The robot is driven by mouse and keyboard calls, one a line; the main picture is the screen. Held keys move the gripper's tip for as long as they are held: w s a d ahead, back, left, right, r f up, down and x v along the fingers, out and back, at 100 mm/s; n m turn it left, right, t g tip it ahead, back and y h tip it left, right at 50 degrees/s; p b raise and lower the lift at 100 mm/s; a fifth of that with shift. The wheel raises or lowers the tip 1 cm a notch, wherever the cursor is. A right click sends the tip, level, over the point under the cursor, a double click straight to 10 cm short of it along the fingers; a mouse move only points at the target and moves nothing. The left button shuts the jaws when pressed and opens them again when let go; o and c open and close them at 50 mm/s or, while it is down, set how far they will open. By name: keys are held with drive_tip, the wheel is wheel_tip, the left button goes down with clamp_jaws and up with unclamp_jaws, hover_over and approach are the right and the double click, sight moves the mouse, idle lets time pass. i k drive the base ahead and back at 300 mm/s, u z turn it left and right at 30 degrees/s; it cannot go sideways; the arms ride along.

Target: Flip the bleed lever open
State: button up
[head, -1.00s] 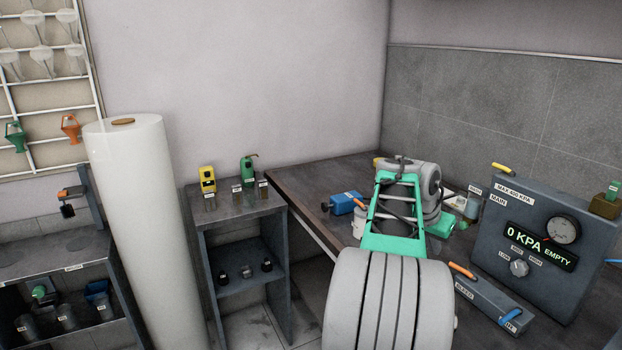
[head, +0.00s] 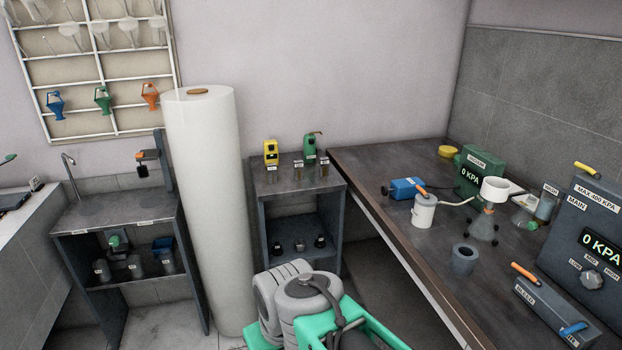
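The grey box labelled BLEED (head: 543,309) sits at the front of the dark bench on the right. The orange bleed lever (head: 525,273) is on its far left end and lies slanted. A blue lever (head: 573,328) is on the near end of the same box, with a label partly readable beside it. Grey and green links of my arm show at the bottom centre, left of the bench and apart from the box. My gripper does not show.
A panel reading 0 KPA (head: 598,240) with a yellow handle stands behind the box. A grey hollow cylinder (head: 464,260), a white canister (head: 423,212) and a green vacuum unit (head: 471,171) stand on the bench. A tall white roll (head: 203,210) and a small shelf (head: 290,178) are left.

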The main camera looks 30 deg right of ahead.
sight(536, 282)
drive_tip(key=u, duration=0.1)
drive_tip(key=k, duration=0.55)
drive_tip(key=z, duration=0.5)
drive_tip(key=i, duration=1.2)
drive_tip(key=z, duration=0.35)
